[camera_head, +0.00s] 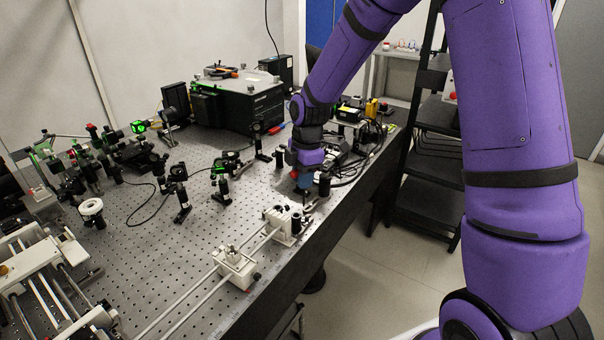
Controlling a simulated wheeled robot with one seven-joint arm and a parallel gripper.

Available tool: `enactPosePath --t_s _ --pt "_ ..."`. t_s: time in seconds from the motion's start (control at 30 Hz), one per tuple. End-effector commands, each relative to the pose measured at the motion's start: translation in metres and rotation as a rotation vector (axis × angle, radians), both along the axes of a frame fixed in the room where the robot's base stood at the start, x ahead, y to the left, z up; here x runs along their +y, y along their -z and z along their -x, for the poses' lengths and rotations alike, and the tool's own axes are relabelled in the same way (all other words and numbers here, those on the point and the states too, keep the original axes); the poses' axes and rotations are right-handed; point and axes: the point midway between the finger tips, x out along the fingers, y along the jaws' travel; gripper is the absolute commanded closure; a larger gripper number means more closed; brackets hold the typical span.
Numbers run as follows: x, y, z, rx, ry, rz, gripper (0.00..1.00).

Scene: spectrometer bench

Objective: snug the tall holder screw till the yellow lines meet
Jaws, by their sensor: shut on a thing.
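My gripper (303,188) is at the end of my purple arm, low over the right edge of the perforated optical bench. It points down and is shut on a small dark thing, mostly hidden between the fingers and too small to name. Short posts and holders stand close around it, among them a dark cylindrical holder (324,184) just to its right. I cannot tell which one is the tall holder or whether the gripped thing touches its screw. The yellow lines cannot be made out at this size.
A white rail carriage (236,268) and a white end block (281,224) sit in front of the gripper. Several optic mounts (180,190) stand to the left. A black box (240,103) stands behind. The bench (150,265) has bare room at front left.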

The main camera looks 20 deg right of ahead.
Motion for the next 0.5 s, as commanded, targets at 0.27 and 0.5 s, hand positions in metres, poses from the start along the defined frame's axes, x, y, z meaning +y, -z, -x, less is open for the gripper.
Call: enactPosePath --t_s 0.27,0.5 --pt "0.0 0.023 0.0 0.002 0.001 0.0 1.0" --pt "0.0 0.034 0.0 0.001 0.0 0.0 1.0"
